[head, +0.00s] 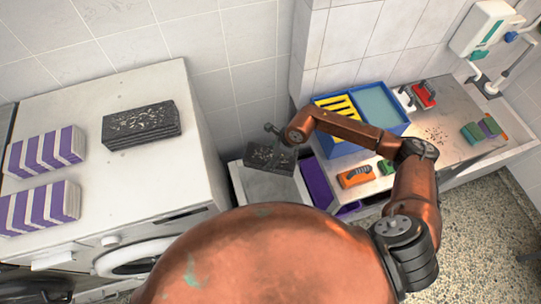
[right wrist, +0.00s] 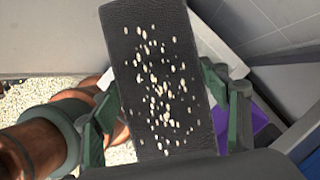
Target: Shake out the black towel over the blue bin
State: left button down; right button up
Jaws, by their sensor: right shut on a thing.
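A stack of black towels (head: 140,125) with pale specks lies on the washer. A blue two-part tray (head: 362,118) stands on the bench. No blue bin is clear to see beneath the towel. My left gripper is out of view.
Purple-and-white striped towels (head: 45,150) lie on the white washer (head: 175,175). A purple bin (head: 320,183) stands right of the pale bin. Orange and green brushes (head: 357,177), red items (head: 424,94) and scattered dark bits are on the bench (head: 450,125). Tiled walls close off the back.

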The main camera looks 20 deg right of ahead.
jog(key=shift+f+b, duration=1.1)
jog(key=shift+f, duration=0.95)
jog(key=shift+w+r, duration=0.2)
jog(key=shift+r, duration=2.7)
jog(key=f, duration=0.5)
jog(key=shift+s+f, duration=0.2)
jog(key=shift+f, duration=0.2)
